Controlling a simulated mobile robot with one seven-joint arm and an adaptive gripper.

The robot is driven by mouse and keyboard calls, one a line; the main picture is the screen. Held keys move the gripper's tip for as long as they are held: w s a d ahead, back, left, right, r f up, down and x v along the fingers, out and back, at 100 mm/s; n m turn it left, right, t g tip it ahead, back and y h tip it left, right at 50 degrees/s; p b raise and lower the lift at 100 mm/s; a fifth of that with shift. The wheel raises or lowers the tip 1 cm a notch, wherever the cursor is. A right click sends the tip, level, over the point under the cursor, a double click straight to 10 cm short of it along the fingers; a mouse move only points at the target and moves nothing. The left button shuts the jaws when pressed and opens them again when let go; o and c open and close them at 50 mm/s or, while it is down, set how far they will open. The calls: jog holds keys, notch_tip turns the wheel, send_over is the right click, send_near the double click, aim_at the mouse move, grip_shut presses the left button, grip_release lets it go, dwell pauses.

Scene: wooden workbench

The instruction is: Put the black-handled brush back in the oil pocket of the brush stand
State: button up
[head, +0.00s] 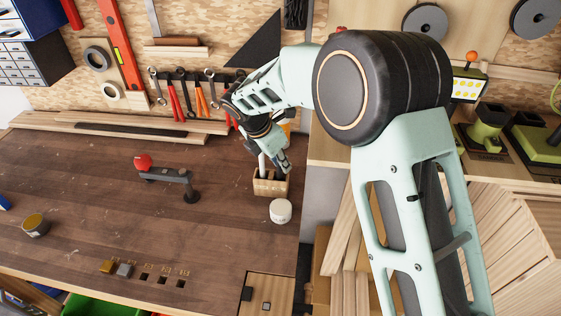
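The brush stand (270,187) is a small light-wood block with pockets, near the right edge of the workbench. A pale, upright handle-like piece (262,164) shows at its left side. My gripper (284,165) points down right over the stand, its fingertips close to the stand's top right part. The fingers are small and partly overlapped by my wrist, so I cannot tell whether they are open or hold something. I cannot make out the black-handled brush or the pocket labels.
A white round jar (280,211) stands just in front of the stand. A dark clamp-like tool with a red knob (143,162) and a small tin (35,225) are on the bench (110,215). Tools hang behind. The bench's middle is mostly clear.

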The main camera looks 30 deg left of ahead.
jog(key=shift+s+a+r, duration=0.1)
jog(key=shift+r, duration=0.5)
jog(key=v, duration=1.1)
jog(key=shift+s, duration=0.1)
